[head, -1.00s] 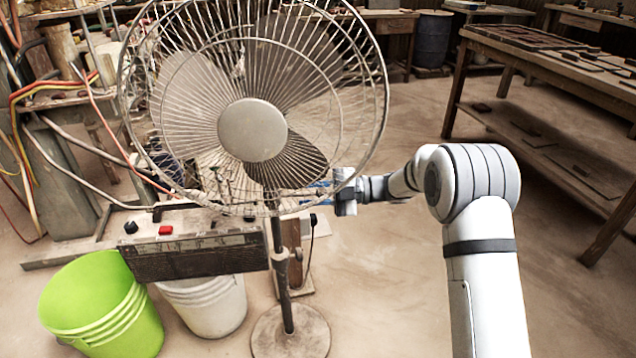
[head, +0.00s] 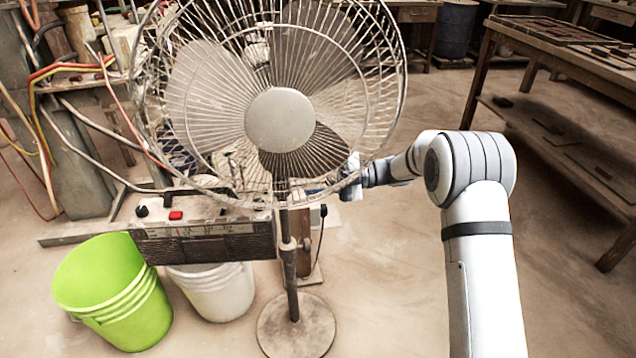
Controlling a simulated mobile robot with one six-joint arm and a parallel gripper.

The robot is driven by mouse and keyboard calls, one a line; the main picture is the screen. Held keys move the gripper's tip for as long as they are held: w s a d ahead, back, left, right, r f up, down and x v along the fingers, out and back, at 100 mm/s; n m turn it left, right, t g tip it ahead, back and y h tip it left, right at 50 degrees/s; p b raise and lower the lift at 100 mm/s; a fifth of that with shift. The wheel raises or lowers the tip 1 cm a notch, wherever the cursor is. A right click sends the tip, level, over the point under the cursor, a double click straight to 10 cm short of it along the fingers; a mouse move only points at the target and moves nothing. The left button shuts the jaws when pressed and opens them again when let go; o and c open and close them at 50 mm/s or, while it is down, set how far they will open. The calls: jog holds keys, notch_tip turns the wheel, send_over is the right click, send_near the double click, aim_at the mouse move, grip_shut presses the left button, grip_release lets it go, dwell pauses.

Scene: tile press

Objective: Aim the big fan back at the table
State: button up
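The big fan (head: 280,119) stands upright in front of me on a pole with a round base (head: 296,326). Its wire cage faces mostly toward me. My gripper (head: 328,187) reaches in from the right at the lower right edge of the cage, partly behind the wires. The cage hides the fingertips, so I cannot tell whether they are open or touching the fan. A wooden table (head: 560,62) with flat trays on top stands at the upper right.
A control box with a red button (head: 176,215) sits left of the pole. A green bucket (head: 112,290) and a white bucket (head: 214,290) stand below it. Hoses and cables (head: 45,120) hang at the left. The floor between fan and table is clear.

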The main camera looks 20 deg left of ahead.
jog(key=shift+o, duration=1.1)
jog(key=shift+s+f, duration=0.1)
jog(key=p+v, duration=0.1)
jog(key=v, duration=0.6)
jog(key=shift+w+d+p, duration=0.25)
jog(key=shift+d+p, duration=0.05)
jog(key=shift+p, duration=0.1)
